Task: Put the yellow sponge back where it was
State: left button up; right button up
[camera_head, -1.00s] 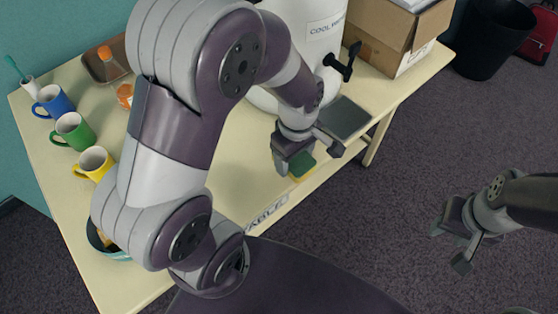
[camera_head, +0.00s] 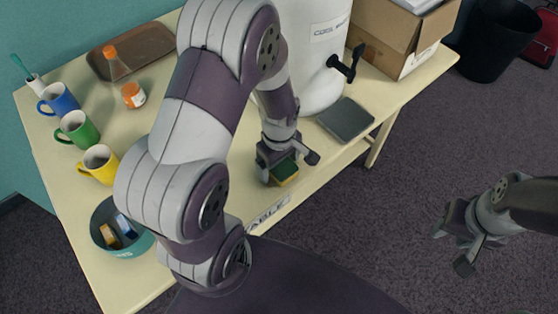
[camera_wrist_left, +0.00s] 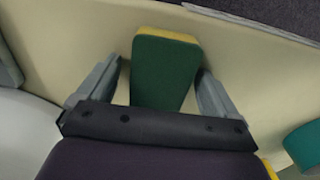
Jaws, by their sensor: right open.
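The sponge (camera_head: 285,172), green on one face with a yellow layer, is between my left gripper's fingers, over the table's front edge. It also shows in the left wrist view (camera_wrist_left: 164,72), green face towards the camera and a yellow strip along its far end. My left gripper (camera_head: 286,163) appears shut on it, though a narrow gap shows beside the left finger in the wrist view. I cannot tell whether the sponge touches the table. My right gripper (camera_head: 455,240) is open and empty above the carpet at the right.
On the cream table (camera_head: 225,185) stand a white cooler (camera_head: 315,60), a dark drip tray (camera_head: 346,118), a cardboard box (camera_head: 400,35), blue, green and yellow mugs (camera_head: 100,163), a brown tray (camera_head: 150,48), orange-capped bottles and a teal bowl (camera_head: 120,240) with things inside. My left arm crosses the table.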

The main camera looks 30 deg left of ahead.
pick_arm(q)
jog(key=shift+r, duration=0.1)
notch_tip(320, 180, up, 12)
jog(key=s+m, duration=0.1)
jog(key=m, duration=0.3)
jog(key=s+d+f+m+t, duration=0.1)
jog(key=m, duration=0.4)
jog(key=s+d+m, duration=0.1)
jog(key=s+m, duration=0.1)
jog(key=m, duration=0.2)
jog(key=shift+s+d+f+m, duration=0.1)
jog(key=shift+d+f+m, duration=0.15)
jog(key=shift+m, duration=0.15)
jog(key=shift+c, duration=0.2)
